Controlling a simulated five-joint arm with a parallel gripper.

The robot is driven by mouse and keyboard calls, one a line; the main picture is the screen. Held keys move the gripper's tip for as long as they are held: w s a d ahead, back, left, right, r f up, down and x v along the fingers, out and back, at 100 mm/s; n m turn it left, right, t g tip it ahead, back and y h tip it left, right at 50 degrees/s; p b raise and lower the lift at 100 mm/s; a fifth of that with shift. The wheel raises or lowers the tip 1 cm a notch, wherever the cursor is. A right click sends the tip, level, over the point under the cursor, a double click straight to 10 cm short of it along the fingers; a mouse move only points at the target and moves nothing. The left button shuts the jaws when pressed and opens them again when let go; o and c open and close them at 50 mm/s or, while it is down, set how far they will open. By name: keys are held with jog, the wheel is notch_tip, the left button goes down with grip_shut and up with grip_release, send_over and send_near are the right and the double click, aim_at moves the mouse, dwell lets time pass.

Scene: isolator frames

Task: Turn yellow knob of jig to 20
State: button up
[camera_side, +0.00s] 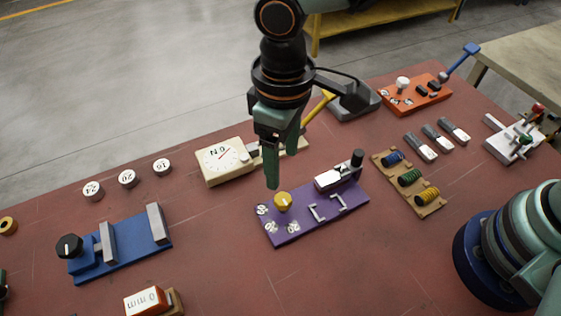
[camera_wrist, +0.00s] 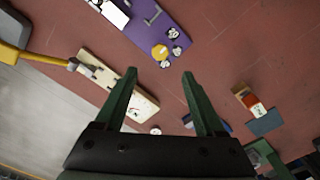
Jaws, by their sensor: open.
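The jig is a purple plate (camera_side: 330,219) in the middle of the table; it also shows at the top of the wrist view (camera_wrist: 152,32). Its yellow knob (camera_side: 283,201) sits at the plate's left end, with white round number labels (camera_side: 268,227) beside it. The labels and the knob's setting are too small to read surely. My gripper (camera_side: 282,170) is open and empty, pointing down above the knob and apart from it. In the wrist view the knob (camera_wrist: 159,52) lies just beyond the gap between my fingertips (camera_wrist: 159,74).
A cream dial gauge (camera_side: 221,160) stands behind the jig. A blue vise (camera_side: 120,250) is at the left, near several round weights (camera_side: 127,178). A wooden spool rack (camera_side: 410,184) is close on the right. Bare red table lies in front of the jig.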

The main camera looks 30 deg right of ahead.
jog(key=shift+r, duration=1.05)
jog(key=w+d+r+m+t+y, duration=0.1)
jog(key=w+d+r+m, duration=0.15)
jog(key=d, duration=0.45)
jog(key=w+d+r+m+t, duration=0.1)
jog(key=w+d+r, duration=0.1)
jog(key=d+r, duration=0.3)
jog(key=s+d+m+t, duration=0.1)
jog(key=s+d+m, duration=0.1)
jog(key=d, duration=0.7)
jog(key=s+d+r+m+t+h, duration=0.1)
jog(key=d+m+t, duration=0.1)
jog(key=d, duration=0.7)
jog(key=shift+s+d+t, duration=0.3)
jog(key=shift+s, duration=0.1)
